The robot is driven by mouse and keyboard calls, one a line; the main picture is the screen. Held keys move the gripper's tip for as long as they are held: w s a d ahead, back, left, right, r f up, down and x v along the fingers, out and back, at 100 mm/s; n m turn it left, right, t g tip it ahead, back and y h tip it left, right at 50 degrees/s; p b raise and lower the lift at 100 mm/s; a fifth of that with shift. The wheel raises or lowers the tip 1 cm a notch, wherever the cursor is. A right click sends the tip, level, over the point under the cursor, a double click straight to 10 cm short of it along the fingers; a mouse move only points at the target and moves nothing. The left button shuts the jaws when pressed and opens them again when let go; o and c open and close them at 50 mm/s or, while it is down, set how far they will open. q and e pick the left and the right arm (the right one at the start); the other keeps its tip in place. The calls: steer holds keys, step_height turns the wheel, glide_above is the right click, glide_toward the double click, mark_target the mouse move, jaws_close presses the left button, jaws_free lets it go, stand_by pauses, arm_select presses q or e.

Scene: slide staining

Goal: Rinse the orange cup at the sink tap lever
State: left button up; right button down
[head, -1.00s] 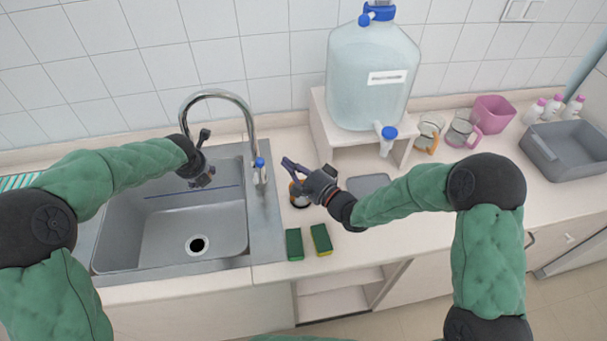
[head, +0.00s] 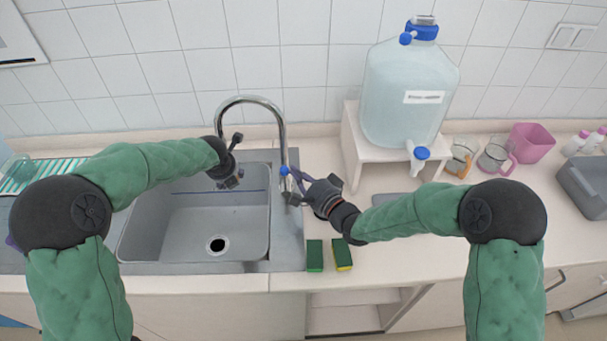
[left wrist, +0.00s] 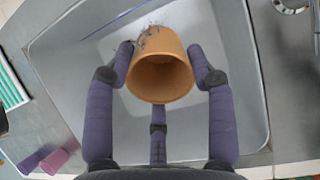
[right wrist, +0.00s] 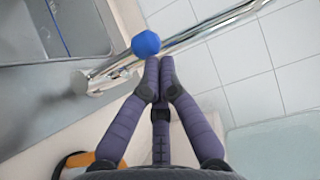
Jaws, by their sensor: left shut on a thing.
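The orange cup (left wrist: 160,75) is between the fingers of my left gripper (left wrist: 165,72), over the sink basin (left wrist: 85,60). Its open mouth faces the left wrist camera. In the head view my left gripper (head: 236,163) hangs over the basin (head: 170,235), left of the tap (head: 281,125); the cup is hard to make out there. The blue tap lever (head: 284,170) also shows in the right wrist view (right wrist: 146,43). My right gripper (head: 295,184) has its fingers together, tips just beside the lever; I cannot tell whether they touch. No running water is clearly visible.
Two green sponges (head: 314,256) (head: 342,254) lie on the counter right of the sink. A large water container (head: 405,95) stands on a white stand (head: 352,140). Glass mugs (head: 462,158) and a pink container (head: 530,143) stand further right. An orange-brown object (right wrist: 75,160) is below my right gripper.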

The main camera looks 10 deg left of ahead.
arm_select(q)
steer(key=shift+d, duration=0.15)
arm_select(e)
steer(key=shift+s+a, duration=0.1)
arm_select(q)
steer(key=shift+a, duration=0.2)
arm_select(e)
steer(key=s+d, duration=0.6)
steer(key=d, duration=0.5)
steer(key=shift+d+r, duration=0.2)
steer(key=shift+d, duration=0.2)
arm_select(q)
steer(key=shift+s+d, duration=0.1)
steer(key=s+d+b, duration=0.1)
steer(key=s+d, duration=0.1)
steer(key=s, duration=0.5)
steer(key=shift+s+d, duration=0.15)
steer(key=shift+d, duration=0.2)
arm_select(e)
steer(key=shift+f, duration=0.5)
stand_by(0.7)
